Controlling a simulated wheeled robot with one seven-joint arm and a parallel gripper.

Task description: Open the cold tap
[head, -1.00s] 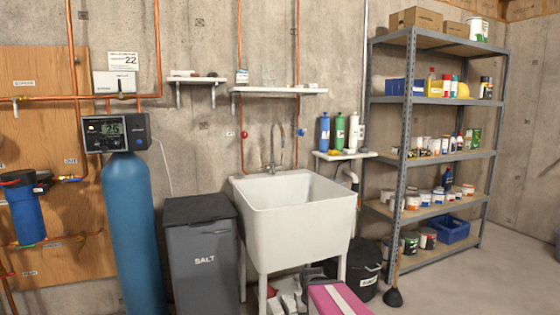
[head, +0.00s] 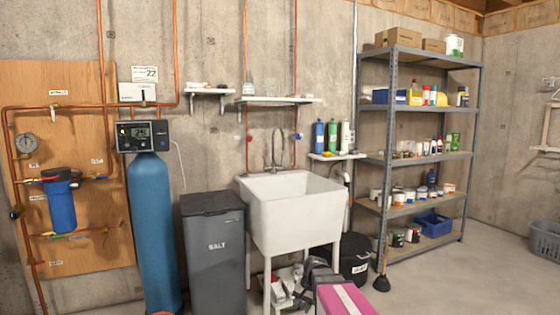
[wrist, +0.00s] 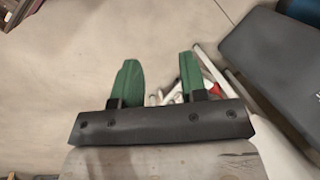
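The cold tap is a small blue knob (head: 298,136) on the pipe against the concrete wall, right of the grey gooseneck spout (head: 277,150). A red knob (head: 249,138) sits left of the spout at about the same height. Both are above the white utility sink (head: 292,215). The blue knob is too small to tell how it is turned. In the wrist view, my gripper (wrist: 159,60) has two green fingers standing well apart with nothing between them. It points at the floor, far from the knob, which is not in that view.
A grey salt bin (head: 214,255) and a blue tank (head: 154,225) stand left of the sink. A narrow shelf (head: 280,101) is above the knobs. A small bottle shelf (head: 338,157) and metal shelving (head: 388,130) are to the right.

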